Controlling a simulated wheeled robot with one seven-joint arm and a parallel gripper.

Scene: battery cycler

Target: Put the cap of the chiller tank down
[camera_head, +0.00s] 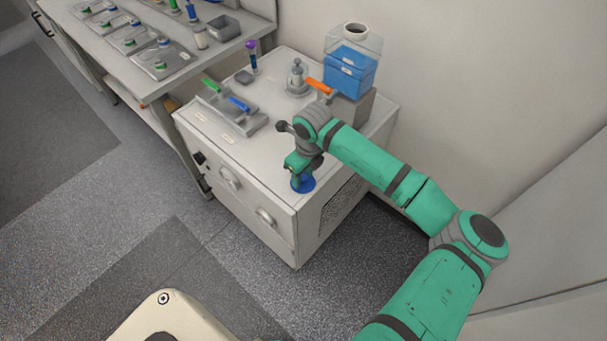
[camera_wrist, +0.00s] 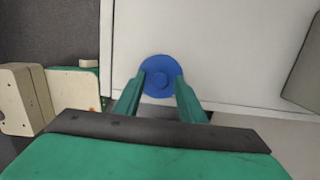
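The blue round cap (camera_head: 303,186) is at the near right corner of the white cabinet's top. In the wrist view the cap (camera_wrist: 160,63) is a blue disc with a small raised centre. My gripper (camera_head: 300,164) points down directly over it. In the wrist view the two green fingertips (camera_wrist: 161,77) overlap opposite sides of the disc, with the raised centre between them. I cannot tell whether they press on the cap, or whether it rests on the top or hangs just above. The chiller tank (camera_head: 350,70), clear with blue liquid, stands at the back with its round top opening uncovered.
The white cabinet's top (camera_head: 255,150) has free room left of the cap. A grey rack with green and blue handles (camera_head: 230,108), a glass vessel (camera_head: 297,80) and an orange-handled part (camera_head: 318,86) stand farther back. A bench with trays (camera_head: 160,60) is at left.

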